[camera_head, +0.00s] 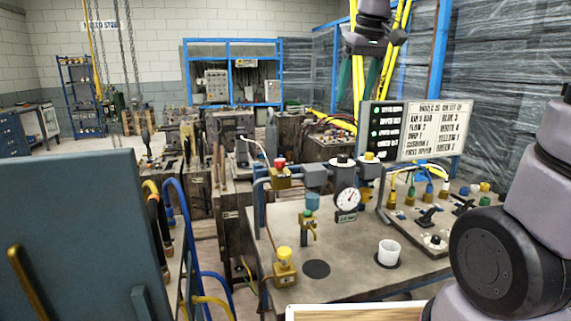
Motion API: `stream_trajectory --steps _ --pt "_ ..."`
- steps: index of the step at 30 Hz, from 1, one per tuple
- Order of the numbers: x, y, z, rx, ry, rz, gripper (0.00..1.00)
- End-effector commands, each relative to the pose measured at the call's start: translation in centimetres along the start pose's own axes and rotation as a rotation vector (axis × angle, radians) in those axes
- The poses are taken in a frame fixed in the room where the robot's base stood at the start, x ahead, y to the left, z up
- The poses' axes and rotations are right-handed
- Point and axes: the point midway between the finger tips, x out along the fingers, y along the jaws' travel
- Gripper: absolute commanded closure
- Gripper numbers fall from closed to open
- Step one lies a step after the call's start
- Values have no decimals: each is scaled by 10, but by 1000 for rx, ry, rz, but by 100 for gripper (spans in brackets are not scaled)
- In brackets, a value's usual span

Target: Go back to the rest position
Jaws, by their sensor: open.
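My gripper (358,88) hangs at the top, right of centre, above and behind the bench as seen here. It points down, with its two dark green fingers apart and nothing visible between them. The workbench (340,270) below it carries a white cup (388,252), a round pressure gauge (347,199) and a brass valve with a yellow knob (285,266). The gripper appears clear of all of these. The fingertips are partly lost against the yellow hoses and the board's top edge.
A sign board (416,130) stands at the back of the bench, just below the gripper. A panel with fittings and levers (430,220) lies on the right. A large blue-grey panel (80,240) fills the left front. Chains (122,50) hang at the upper left.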

Motion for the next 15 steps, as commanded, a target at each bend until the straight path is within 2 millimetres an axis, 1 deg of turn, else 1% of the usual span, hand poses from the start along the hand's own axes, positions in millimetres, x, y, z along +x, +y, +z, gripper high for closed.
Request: stream_trajectory --steps 1,2,3,5,6,9,12,15 --pt "-11 9 20 78 39 3 27" --pt "-15 14 31 125 61 1 27" --pt "-20 19 46 188 89 -3 27" --pt "-26 26 67 282 132 -11 27" --pt "-29 30 81 342 160 -19 27" --pt "-32 37 111 477 225 -40 27" --pt "-32 40 133 579 273 -63 27" --pt "-30 42 146 642 304 -79 27"
